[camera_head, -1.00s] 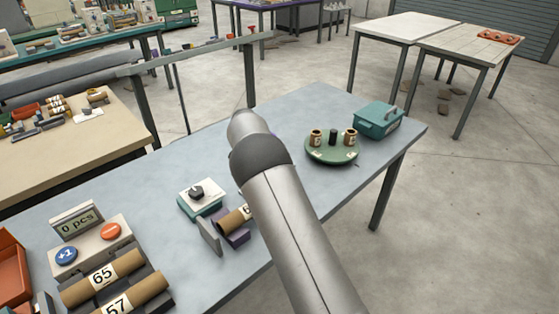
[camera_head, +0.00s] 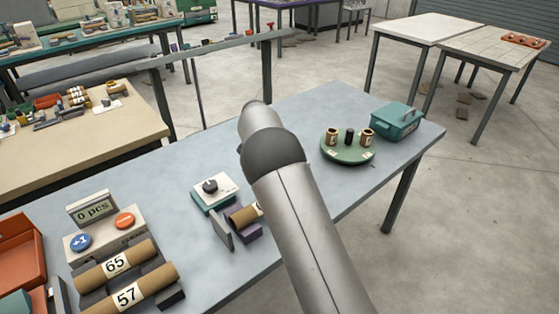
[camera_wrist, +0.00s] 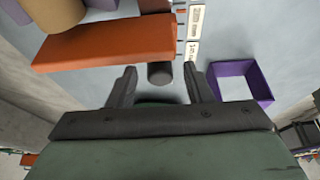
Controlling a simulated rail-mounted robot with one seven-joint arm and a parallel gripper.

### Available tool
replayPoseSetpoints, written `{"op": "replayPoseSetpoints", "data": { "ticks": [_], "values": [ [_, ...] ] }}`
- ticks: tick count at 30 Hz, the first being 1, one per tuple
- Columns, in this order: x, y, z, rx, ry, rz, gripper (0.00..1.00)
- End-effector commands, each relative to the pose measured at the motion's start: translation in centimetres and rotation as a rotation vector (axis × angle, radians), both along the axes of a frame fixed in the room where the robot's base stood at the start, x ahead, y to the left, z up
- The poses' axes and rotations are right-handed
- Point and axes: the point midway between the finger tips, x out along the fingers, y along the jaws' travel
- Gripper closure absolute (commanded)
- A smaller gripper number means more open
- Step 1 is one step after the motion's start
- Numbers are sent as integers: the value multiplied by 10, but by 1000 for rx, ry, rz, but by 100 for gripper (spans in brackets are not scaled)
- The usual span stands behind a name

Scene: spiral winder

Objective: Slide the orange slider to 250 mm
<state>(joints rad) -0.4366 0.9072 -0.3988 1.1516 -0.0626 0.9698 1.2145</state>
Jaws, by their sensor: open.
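In the wrist view, a long orange block (camera_wrist: 110,43), which looks like the orange slider, lies just beyond my fingertips. A short dark cylinder (camera_wrist: 160,73) at its near edge sits between the fingertips. My gripper (camera_wrist: 160,84) is open, with a dark finger on each side of that cylinder; contact cannot be told. A white scale strip (camera_wrist: 193,35) with small print runs beside the block's right end. Its numbers are too small to read. In the head view my arm covers the gripper, and I cannot make out the slider.
A purple square frame (camera_wrist: 240,83) stands right of the gripper. In the head view, the blue-grey table (camera_head: 300,115) holds a green round tray (camera_head: 348,158), a teal box (camera_head: 397,122), a knob box (camera_head: 213,190), a counter (camera_head: 92,208) and tubes (camera_head: 128,295).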

Motion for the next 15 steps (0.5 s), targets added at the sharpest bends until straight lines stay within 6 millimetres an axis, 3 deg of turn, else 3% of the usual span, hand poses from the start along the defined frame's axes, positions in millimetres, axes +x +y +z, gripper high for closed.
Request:
{"op": "replayPoseSetpoints", "data": {
  "ticks": [15],
  "values": [
    [-26,40,113,2,-4,3,54]
  ]
}}
